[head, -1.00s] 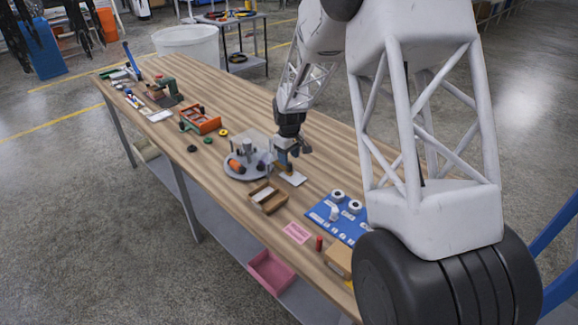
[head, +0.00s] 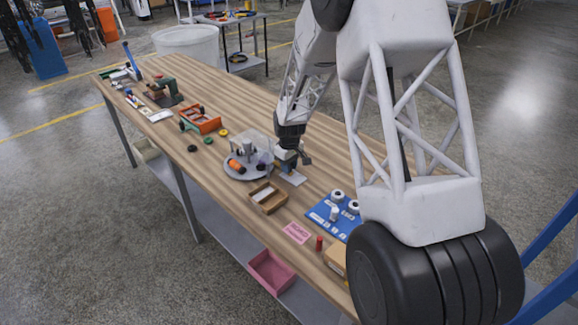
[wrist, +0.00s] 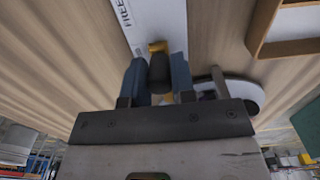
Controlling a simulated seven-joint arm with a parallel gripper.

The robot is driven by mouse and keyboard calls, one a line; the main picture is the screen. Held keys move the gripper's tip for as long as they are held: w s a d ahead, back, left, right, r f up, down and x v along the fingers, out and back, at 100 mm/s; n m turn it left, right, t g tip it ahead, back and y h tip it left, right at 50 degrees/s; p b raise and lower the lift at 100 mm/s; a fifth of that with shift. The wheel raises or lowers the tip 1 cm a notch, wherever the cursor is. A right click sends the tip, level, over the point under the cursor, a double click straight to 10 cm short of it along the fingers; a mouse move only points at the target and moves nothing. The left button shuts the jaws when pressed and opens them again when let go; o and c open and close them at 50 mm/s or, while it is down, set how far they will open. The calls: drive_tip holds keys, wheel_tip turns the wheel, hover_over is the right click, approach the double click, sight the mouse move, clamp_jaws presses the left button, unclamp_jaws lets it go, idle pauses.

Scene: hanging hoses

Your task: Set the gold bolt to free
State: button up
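In the wrist view a gold part of the bolt (wrist: 157,47) shows just beyond my fingertips, over a white plate (wrist: 158,18) printed with FREE. A dark rounded piece, perhaps the bolt's knob, sits between the two blue-grey fingers of my gripper (wrist: 158,75) and fills the gap. I cannot tell whether the fingers press on it. In the head view my gripper (head: 289,158) is low over the white plate (head: 293,179), and the bolt is too small or hidden there.
A grey round tray (head: 238,175) with small parts stands just left of the plate. A wooden box (head: 268,198) is in front, and a blue board with white round pieces (head: 325,213) is to the right. The table behind my gripper is clear.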

clamp_jaws()
drive_tip(key=shift+s, duration=0.1)
drive_tip(key=shift+s+d, duration=1.5)
drive_tip(key=shift+d, duration=0.05)
drive_tip(key=o, duration=0.5)
unclamp_jaws()
drive_tip(key=shift+o, duration=0.2)
drive_tip(key=shift+r, duration=0.1)
